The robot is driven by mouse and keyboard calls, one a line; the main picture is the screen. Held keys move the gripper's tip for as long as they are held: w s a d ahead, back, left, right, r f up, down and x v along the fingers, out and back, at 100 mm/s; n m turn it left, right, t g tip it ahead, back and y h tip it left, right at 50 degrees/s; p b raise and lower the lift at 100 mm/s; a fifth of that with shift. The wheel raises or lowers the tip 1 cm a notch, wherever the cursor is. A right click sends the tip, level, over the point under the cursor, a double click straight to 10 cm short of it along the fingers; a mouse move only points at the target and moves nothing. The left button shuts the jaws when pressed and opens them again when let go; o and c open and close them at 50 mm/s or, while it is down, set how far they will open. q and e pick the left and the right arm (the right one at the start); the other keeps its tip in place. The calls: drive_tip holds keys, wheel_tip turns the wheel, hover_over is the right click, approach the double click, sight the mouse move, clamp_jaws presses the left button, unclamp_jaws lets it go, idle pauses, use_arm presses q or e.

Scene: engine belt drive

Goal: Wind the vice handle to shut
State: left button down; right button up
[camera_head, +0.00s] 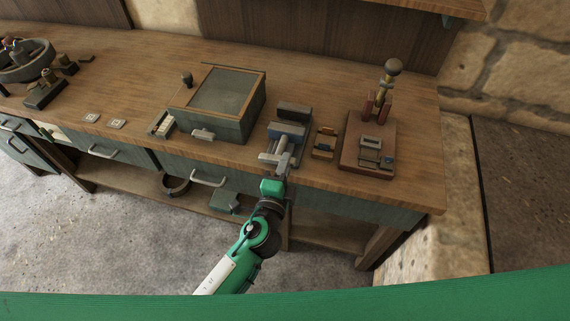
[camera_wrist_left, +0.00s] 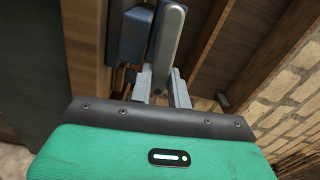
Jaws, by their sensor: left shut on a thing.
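The vice (camera_head: 287,129), with a blue-grey body and a dark block at its back, stands near the front edge of the workbench. Its light grey handle (camera_head: 282,146) projects at the front, towards my left gripper (camera_head: 277,168). In the left wrist view, my left gripper (camera_wrist_left: 161,88) has its two fingers on either side of the lower end of a long grey bar, the handle (camera_wrist_left: 166,42). The gripper is shut on it. Part of the blue vice body (camera_wrist_left: 128,35) shows beside the bar. How far apart the vice jaws are cannot be told. My right gripper is not in view.
A lidded grey-green box (camera_head: 222,100) stands left of the vice. A small wooden block (camera_head: 325,143) and a brown board with a knobbed lever (camera_head: 366,145) stand to its right. Drawers with handles (camera_head: 208,179) line the bench front. The floor before the bench is clear.

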use_arm(q)
drive_tip(key=shift+s+f, duration=0.15)
drive_tip(key=shift+f, duration=0.2)
drive_tip(key=c, duration=1.3)
unclamp_jaws()
drive_tip(key=shift+r, duration=0.2)
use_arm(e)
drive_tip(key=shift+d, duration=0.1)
use_arm(q)
drive_tip(key=b+v, duration=0.4)
drive_tip(key=v, duration=1)
drive_tip(key=shift+r, duration=0.1)
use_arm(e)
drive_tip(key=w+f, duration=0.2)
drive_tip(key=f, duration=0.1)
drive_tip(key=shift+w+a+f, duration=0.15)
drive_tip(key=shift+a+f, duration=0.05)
